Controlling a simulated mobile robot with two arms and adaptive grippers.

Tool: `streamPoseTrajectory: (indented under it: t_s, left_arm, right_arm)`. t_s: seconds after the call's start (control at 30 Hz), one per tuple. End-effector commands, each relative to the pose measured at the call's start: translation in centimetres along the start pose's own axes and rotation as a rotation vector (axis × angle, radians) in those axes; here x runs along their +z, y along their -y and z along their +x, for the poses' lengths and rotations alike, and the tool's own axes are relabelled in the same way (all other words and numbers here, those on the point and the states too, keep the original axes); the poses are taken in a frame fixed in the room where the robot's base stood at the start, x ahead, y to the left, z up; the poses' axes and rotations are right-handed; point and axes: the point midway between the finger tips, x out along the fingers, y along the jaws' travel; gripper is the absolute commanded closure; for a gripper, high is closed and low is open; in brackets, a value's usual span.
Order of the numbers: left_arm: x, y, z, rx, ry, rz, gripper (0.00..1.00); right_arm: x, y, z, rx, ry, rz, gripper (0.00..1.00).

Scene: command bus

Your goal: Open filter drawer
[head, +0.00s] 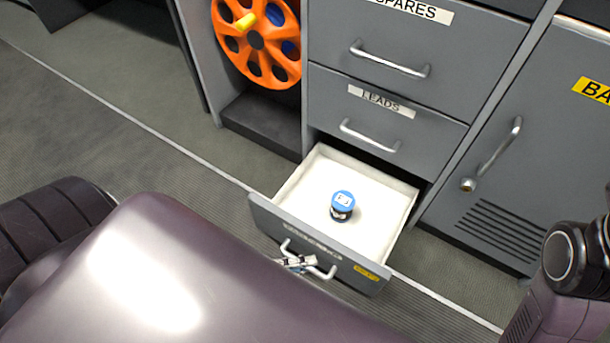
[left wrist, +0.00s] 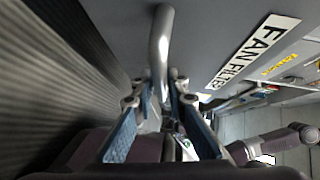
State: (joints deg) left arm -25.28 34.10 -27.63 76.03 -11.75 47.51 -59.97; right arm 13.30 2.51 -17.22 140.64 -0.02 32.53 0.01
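The filter drawer (head: 315,245) is the lowest drawer of the grey cabinet and stands pulled well out. A round blue-topped item (head: 342,205) sits on its white inside. The drawer has a bar handle (head: 328,272) on its front; in the left wrist view the handle (left wrist: 160,40) runs between my fingers, beside a label reading FAN FILTER (left wrist: 255,48). My left gripper (head: 297,262) is closed around the handle, with a finger on each side (left wrist: 160,88). My large arm link hides much of the lower left in the head view. My right gripper is not in view.
The LEADS drawer (head: 385,125) and the SPARES drawer (head: 420,45) above are shut. A grey door (head: 520,150) with a handle and lock is shut at the right. An orange reel (head: 257,40) stands in an open bay at upper left. Floor (head: 120,130) at the left is clear.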

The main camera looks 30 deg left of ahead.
Motion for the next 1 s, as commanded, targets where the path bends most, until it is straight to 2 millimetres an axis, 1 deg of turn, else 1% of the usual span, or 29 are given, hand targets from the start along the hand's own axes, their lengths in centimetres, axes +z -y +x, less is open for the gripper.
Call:
streamPoseTrajectory:
  t_s: [0.27, 0.37, 0.47, 0.8, 0.9, 1.0]
  left_arm:
    - [0.0, 0.0, 0.0, 0.000, 0.000, 0.000, 0.83]
    - [0.0, 0.0, -0.5, 0.001, 0.000, 0.000, 0.83]
    - [0.0, -0.1, -1.8, 0.003, 0.001, -0.001, 0.83]
    - [-0.1, -0.1, -8.9, 0.004, 0.000, -0.002, 0.83]
    - [0.0, -0.1, -10.4, 0.003, 0.000, -0.001, 0.83]
    - [0.0, -0.1, -11.4, 0.001, 0.000, 0.000, 0.83]
  right_arm:
    - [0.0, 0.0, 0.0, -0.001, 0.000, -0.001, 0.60]
    - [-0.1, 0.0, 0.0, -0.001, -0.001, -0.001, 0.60]
    - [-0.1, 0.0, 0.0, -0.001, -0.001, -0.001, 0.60]
    - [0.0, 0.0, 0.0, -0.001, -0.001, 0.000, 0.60]
    - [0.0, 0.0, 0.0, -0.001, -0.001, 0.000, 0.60]
    - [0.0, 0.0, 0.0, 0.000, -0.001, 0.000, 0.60]
